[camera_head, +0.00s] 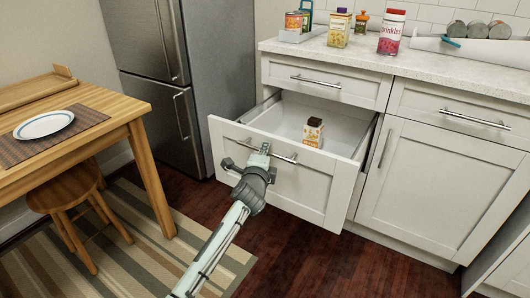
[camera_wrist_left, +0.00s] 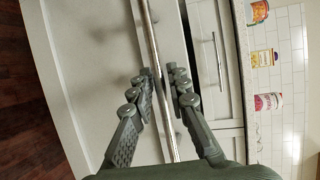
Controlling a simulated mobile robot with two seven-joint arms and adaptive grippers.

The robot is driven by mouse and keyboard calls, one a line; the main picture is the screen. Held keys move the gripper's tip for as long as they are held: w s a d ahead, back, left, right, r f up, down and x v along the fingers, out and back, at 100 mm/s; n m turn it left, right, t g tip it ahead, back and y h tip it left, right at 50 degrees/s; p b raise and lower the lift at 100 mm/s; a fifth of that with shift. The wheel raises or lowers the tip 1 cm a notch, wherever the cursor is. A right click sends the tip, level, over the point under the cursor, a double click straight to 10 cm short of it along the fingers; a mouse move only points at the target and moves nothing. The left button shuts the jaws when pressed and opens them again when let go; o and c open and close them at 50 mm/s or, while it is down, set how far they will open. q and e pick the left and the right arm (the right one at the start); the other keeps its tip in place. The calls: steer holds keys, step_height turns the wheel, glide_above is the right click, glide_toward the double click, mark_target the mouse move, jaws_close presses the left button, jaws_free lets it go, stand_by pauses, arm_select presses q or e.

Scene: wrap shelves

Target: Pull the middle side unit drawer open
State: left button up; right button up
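The middle side unit drawer (camera_head: 318,193) is white with a metal bar handle (camera_head: 284,157) and stands well open from the cabinet. Its front also fills much of the left wrist view (camera_wrist_left: 90,70). My left gripper (camera_head: 246,158) is at the left part of the handle. In the left wrist view, the fingers of my left gripper (camera_wrist_left: 160,72) are spread on either side of the handle bar (camera_wrist_left: 150,35), with gaps beside it, so it looks open around the bar. My right gripper is not in view.
A small carton (camera_head: 313,133) is inside the drawer. Above is a closed top drawer (camera_head: 325,80); to the right is a closed cabinet door (camera_head: 435,190). The fridge (camera_head: 180,60) stands left. A wooden table (camera_head: 100,120) and stool (camera_head: 65,190) are farther left.

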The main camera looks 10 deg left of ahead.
arm_select(q)
steer(key=shift+o, duration=1)
steer(key=s+r, duration=0.2)
steer(key=s, duration=1)
steer(key=shift+d, duration=0.3)
steer(key=shift+w+r, duration=0.1)
steer(key=s+a+f+n+g+y, duration=0.1)
steer(key=s+a+f+n+g, duration=0.25)
steer(key=s+f, duration=0.45)
steer(key=s+a+f+n+g, duration=0.3)
steer(key=s+a+f+n, duration=0.2)
steer(key=f, duration=0.7)
steer(key=s+a+f+n+g, duration=0.2)
steer(key=s+f, duration=0.4)
steer(key=s, duration=0.3)
steer(key=s+a+f+n+g, duration=0.2)
steer(key=s+f+n+g, duration=0.2)
steer(key=s, duration=0.6)
step_height(320, 180, down, 3)
steer(key=shift+a+r+n+h, duration=0.15)
steer(key=shift+n+h, duration=0.15)
steer(key=shift+n, duration=0.85)
